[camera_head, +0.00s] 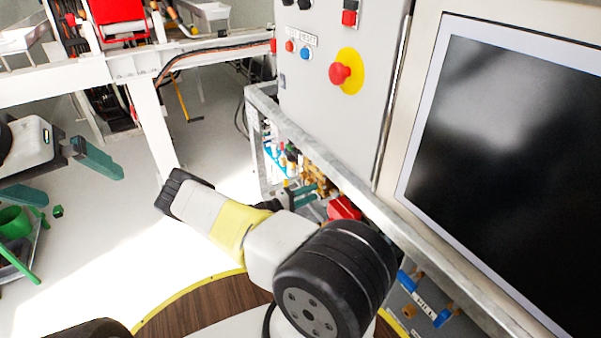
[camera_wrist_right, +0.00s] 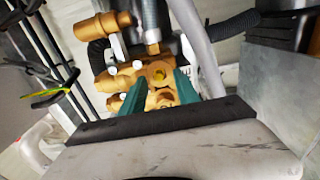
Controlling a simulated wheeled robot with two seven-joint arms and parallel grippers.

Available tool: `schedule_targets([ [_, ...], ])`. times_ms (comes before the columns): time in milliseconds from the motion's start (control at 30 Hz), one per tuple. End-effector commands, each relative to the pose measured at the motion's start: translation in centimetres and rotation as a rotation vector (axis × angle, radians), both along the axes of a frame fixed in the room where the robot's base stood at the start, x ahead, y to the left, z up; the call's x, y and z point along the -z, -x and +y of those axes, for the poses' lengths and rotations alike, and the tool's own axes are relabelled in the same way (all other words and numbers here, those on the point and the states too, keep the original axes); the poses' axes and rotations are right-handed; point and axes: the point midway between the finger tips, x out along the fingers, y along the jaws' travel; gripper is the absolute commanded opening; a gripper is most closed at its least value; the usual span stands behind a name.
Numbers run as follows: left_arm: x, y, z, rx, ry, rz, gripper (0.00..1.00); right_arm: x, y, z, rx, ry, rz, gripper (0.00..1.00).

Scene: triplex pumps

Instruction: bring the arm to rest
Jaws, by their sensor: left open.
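My left gripper (camera_head: 83,187) is at the left of the head view, its two teal fingers wide apart with nothing between them. My right arm (camera_head: 240,228) crosses the lower middle of the head view and bends in toward the machine frame. My right gripper (camera_head: 303,194) is partly hidden there among the fittings. In the right wrist view the right gripper (camera_wrist_right: 159,82) shows two teal fingers apart, pointing at a brass pump block (camera_wrist_right: 122,78). A round brass port shows between the fingertips; I cannot tell whether they touch the block.
A grey control panel (camera_head: 332,120) with a red stop button (camera_head: 340,73) and a large dark screen (camera_head: 505,150) stand at the right. A metal frame rail (camera_head: 330,165) runs beside my right arm. White floor lies between.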

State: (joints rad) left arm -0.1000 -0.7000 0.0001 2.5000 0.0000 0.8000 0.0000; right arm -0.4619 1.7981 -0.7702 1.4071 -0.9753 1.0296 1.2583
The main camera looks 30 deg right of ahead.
Motion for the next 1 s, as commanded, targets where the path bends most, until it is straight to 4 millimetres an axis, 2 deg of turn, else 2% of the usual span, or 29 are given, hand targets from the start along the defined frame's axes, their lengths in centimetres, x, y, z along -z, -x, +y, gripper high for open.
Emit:
schedule_targets([
  [200, 0.0, 0.0, 0.0, 0.0, 0.0, 0.0, 1.0, 0.0, 0.2, 3.9, -0.003, -0.001, -0.001, 0.37],
  [333, 0.0, 0.0, 0.0, 0.0, 0.0, 0.0, 1.0, 0.0, 0.4, 5.7, -0.003, -0.001, 0.0, 0.37],
  [500, 0.0, 0.0, 0.0, 0.0, 0.0, 0.0, 1.0, 0.0, 0.6, 6.8, 0.001, 0.0, 0.0, 0.37],
  [667, 0.0, 0.0, 0.0, 0.0, 0.0, 0.0, 1.0, -0.2, 0.6, 6.9, 0.01, -0.009, -0.001, 0.37],
  [767, 0.0, 0.0, 0.0, 0.0, 0.0, 0.0, 1.0, -1.3, 0.8, 6.9, 0.054, -0.051, -0.006, 0.37],
  [1000, 0.0, 0.0, 0.0, 0.0, 0.0, 0.0, 1.0, -6.4, 2.5, 7.8, 0.258, -0.304, -0.008, 0.37],
])
